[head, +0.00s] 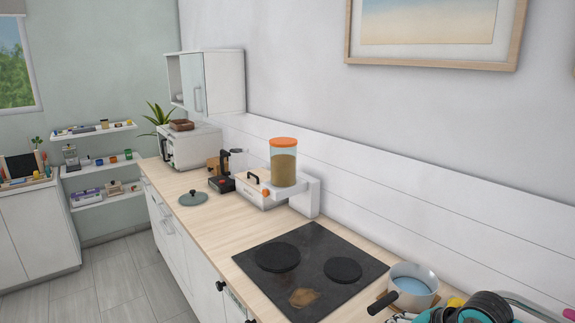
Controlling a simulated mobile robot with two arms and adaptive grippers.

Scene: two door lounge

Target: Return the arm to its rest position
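Neither of my grippers shows in the head view, and I cannot make out an arm of mine with certainty. Whether the grippers are open or shut is hidden from this view.
A wooden counter (230,229) runs along the wall with a black hob (312,262), a saucepan (412,287), a lid (193,198) and an orange-topped canister dispenser (284,165). A black-and-teal item (486,308), unclear, is cut off bottom right. Bare floor (110,285) lies left, beside shelves (98,164).

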